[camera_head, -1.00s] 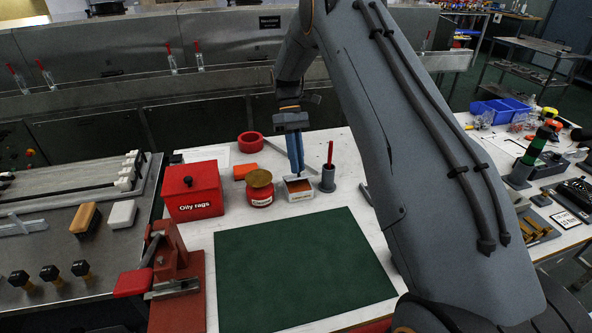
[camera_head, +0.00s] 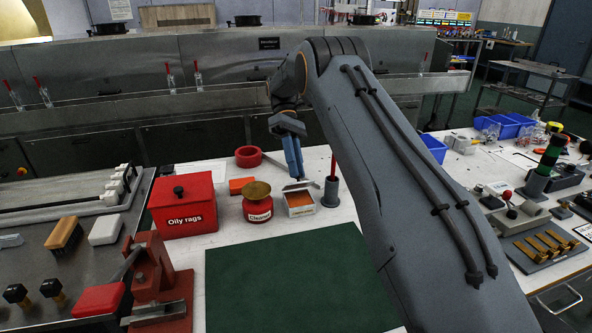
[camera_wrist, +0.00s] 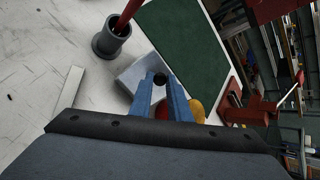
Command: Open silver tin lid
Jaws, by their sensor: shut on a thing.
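The small silver tin (camera_head: 303,211) stands on the white table beyond the green mat. Its pale lid (camera_head: 297,185) shows at the far side under my gripper (camera_head: 298,177), and an orange area shows between the lid and the tin's front wall. The wrist view shows the flat silver lid (camera_wrist: 138,72) with a black knob (camera_wrist: 159,79). My gripper (camera_wrist: 159,82) has its blue fingers shut on the knob, one on each side. The fingers hide part of the lid, and its exact tilt is hard to tell.
A red tin with a brass top (camera_head: 257,204) stands close left of the silver tin. A grey cup with a red rod (camera_head: 331,192) stands close right. The red Oily rags box (camera_head: 183,206) is farther left. The green mat (camera_head: 295,280) is clear.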

